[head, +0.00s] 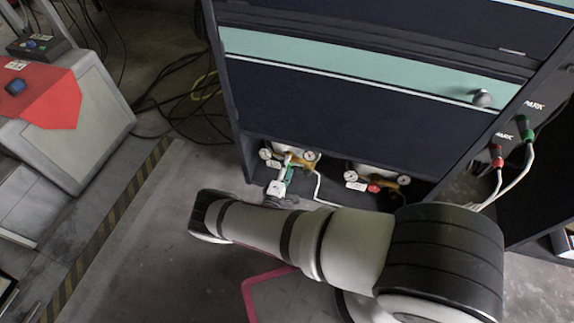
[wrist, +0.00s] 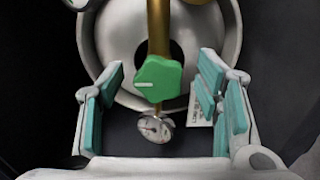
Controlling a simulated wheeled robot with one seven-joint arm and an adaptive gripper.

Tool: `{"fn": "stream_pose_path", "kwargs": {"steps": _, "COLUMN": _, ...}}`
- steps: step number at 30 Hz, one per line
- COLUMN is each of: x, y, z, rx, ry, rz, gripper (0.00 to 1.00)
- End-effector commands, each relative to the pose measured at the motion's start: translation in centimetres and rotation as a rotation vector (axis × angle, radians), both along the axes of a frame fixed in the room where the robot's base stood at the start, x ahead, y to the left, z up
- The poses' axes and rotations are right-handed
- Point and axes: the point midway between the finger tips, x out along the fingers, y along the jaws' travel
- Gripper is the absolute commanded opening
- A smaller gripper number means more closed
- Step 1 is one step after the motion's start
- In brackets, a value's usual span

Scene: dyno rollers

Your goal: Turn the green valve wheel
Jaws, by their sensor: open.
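The green valve wheel (wrist: 158,78) is in the middle of the wrist view, a faceted knob with a white mark on its left side. It sits on a brass pipe (wrist: 158,30) in front of a pale round cylinder. My gripper (wrist: 158,100) is open, with teal-padded fingers to the left and right of the wheel and apart from it. In the head view my gripper (head: 283,183) is at the left opening under the cabinet, at the left gauges. The wheel cannot be made out clearly there.
A pressure gauge (wrist: 153,128) hangs just below the wheel, with a white tag (wrist: 198,108) to its right. In the head view a second valve with a red knob (head: 374,188) sits to the right. The dark cabinet (head: 330,115) stands above the opening.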

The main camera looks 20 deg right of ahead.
Motion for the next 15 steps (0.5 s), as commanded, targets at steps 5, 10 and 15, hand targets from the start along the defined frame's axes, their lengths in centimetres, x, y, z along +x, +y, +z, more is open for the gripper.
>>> {"fn": "stream_pose_path", "kwargs": {"steps": 5, "x": -2.8, "y": 2.2, "z": 0.0, "rx": 0.0, "ry": 0.001, "rz": 0.005, "gripper": 0.59}}
{"fn": "stream_pose_path", "kwargs": {"steps": 10, "x": -5.5, "y": 4.3, "z": 0.0, "rx": 0.0, "ry": 0.0, "rz": 0.005, "gripper": 0.59}}
{"fn": "stream_pose_path", "kwargs": {"steps": 15, "x": -7.5, "y": 5.6, "z": 0.0, "rx": 0.0, "ry": 0.0, "rz": 0.003, "gripper": 0.59}}
